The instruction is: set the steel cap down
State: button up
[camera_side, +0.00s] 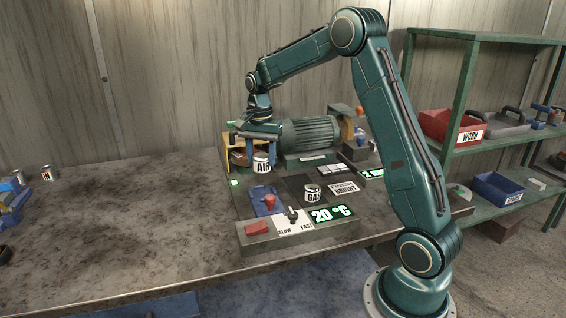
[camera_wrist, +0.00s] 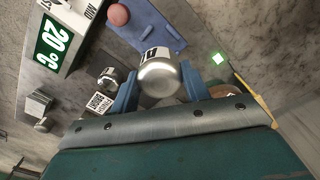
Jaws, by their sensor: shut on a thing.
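The steel cap (camera_side: 261,163), a small metal cylinder with a white band reading "AIR", is between the blue fingers of my gripper (camera_side: 260,149) in the side view. In the wrist view the steel cap (camera_wrist: 158,77) shows its rounded bare metal end, with a finger of my gripper (camera_wrist: 160,88) on each side. The gripper is shut on it. I cannot tell whether the cap's underside touches the station. A similar cap marked "GAS" (camera_side: 312,193) stands apart on the station, and it also shows in the wrist view (camera_wrist: 108,77).
A green motor (camera_side: 308,134) stands just right of the gripper, with a yellow frame (camera_side: 229,141) at left. A blue plate (camera_side: 262,193) with a red knob (camera_side: 270,202) lies in front. The control panel (camera_side: 297,222) runs along the front. The table's left middle is clear.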

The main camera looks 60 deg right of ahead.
aim_at(261, 155)
jog(key=shift+f, duration=4.1)
jog(key=shift+f, duration=0.1)
jog(key=o, duration=1.1)
notch_tip(261, 155, up, 12)
jog(key=shift+r, duration=0.1)
